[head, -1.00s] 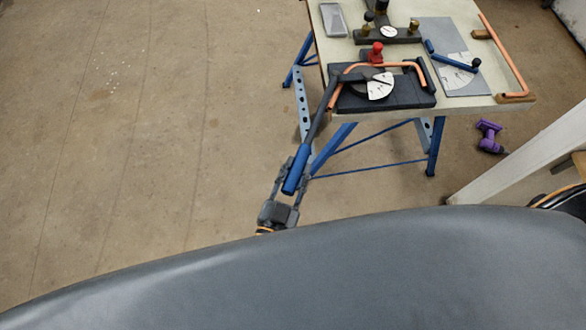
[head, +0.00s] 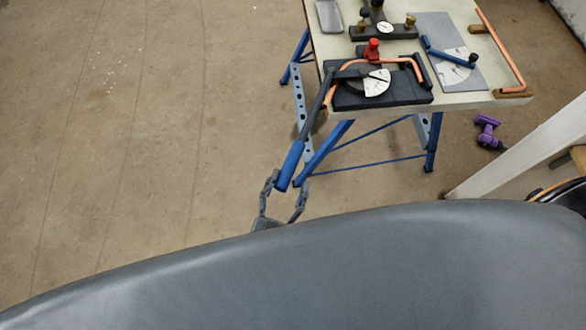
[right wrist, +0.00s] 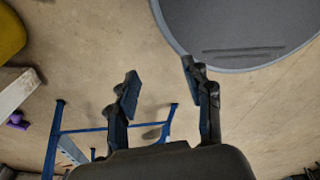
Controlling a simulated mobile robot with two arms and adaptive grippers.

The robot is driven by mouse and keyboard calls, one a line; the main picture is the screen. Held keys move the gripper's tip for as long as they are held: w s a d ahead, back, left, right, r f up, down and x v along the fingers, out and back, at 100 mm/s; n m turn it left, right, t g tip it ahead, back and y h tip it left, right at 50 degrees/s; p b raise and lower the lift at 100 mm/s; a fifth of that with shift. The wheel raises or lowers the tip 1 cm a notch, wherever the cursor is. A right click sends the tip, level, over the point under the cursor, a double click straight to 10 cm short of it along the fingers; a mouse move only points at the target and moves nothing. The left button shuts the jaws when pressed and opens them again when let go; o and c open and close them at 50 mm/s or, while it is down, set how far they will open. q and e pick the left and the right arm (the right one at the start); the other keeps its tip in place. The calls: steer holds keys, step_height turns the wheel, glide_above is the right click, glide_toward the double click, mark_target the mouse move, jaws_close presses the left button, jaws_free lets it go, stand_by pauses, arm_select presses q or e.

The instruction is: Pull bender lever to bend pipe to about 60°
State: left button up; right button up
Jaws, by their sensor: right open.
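The bender (head: 395,96) is a dark block with a white angle dial (head: 376,84), at the workbench's front edge in the head view. An orange copper pipe (head: 400,60) lies in it, bent at both ends; its left end slopes down beside the lever. The bender lever (head: 314,118) points down and left past the bench edge and ends in a blue handle (head: 290,165). My left gripper (head: 288,184) is open, its fingers spread on either side of the handle's lower end with gaps visible. My right gripper (right wrist: 161,73) is open and empty in the right wrist view.
The workbench top (head: 455,100) also holds a blue-handled tool on a grey plate (head: 435,35), a dark gauge fixture (head: 385,31), a grey tray (head: 329,17) and a bent copper pipe (head: 502,50). A purple drill (head: 488,131) lies on the floor. Floor left of the bench is clear.

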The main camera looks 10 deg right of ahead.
arm_select(q)
steer(key=v, duration=0.8)
steer(key=shift+f, duration=0.15)
